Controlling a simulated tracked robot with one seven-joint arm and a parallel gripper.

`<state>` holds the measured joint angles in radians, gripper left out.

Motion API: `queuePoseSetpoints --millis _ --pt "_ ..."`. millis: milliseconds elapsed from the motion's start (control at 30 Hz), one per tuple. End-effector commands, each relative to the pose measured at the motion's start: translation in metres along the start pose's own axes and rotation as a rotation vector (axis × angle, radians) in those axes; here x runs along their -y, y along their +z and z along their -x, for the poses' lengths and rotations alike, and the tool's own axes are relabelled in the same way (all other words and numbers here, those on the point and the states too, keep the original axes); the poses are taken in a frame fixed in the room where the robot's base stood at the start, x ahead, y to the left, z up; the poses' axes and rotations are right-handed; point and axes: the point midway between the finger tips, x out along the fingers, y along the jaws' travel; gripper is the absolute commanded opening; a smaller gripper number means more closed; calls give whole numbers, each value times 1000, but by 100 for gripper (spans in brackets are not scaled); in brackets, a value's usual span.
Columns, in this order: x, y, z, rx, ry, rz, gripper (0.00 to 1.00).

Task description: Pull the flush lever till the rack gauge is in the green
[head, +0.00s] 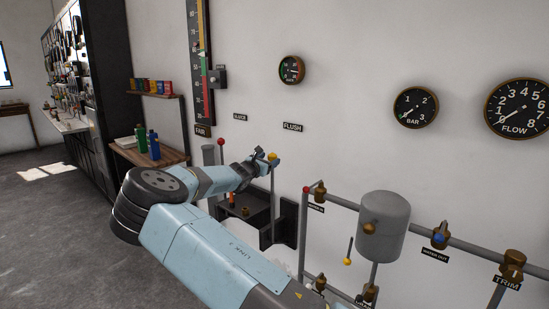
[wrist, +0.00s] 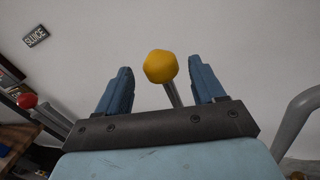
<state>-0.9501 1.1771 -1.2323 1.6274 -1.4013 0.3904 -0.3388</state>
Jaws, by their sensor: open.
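The flush lever (head: 273,176) has a yellow knob and stands on the wall bracket below the FLUSH sign. Its knob (wrist: 160,67) shows in the wrist view between my two blue fingers, with a gap on each side. My gripper (head: 262,160) is open around the lever's top and holds nothing. A small round gauge (head: 291,70) hangs above the FLUSH sign. It has a green part at left and red marks; its lettering and needle are too small to read surely, so I cannot tell whether it is the rack gauge.
A red-knobbed lever (head: 221,143) stands left of the flush lever, and it also shows in the wrist view (wrist: 27,100). A tall scale (head: 202,60) is on the wall. Pipes and a grey tank (head: 384,225) are at right. Bottles (head: 153,144) stand on a side table.

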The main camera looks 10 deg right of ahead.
Motion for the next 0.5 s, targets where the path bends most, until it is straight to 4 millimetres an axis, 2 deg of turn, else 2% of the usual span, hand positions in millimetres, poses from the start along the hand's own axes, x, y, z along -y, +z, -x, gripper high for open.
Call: queuePoseSetpoints --millis 33,200,500 --pt "1 0 -10 2 -3 0 68" --pt "1 0 -35 0 -2 1 68" --pt "1 0 -54 0 -2 1 68"
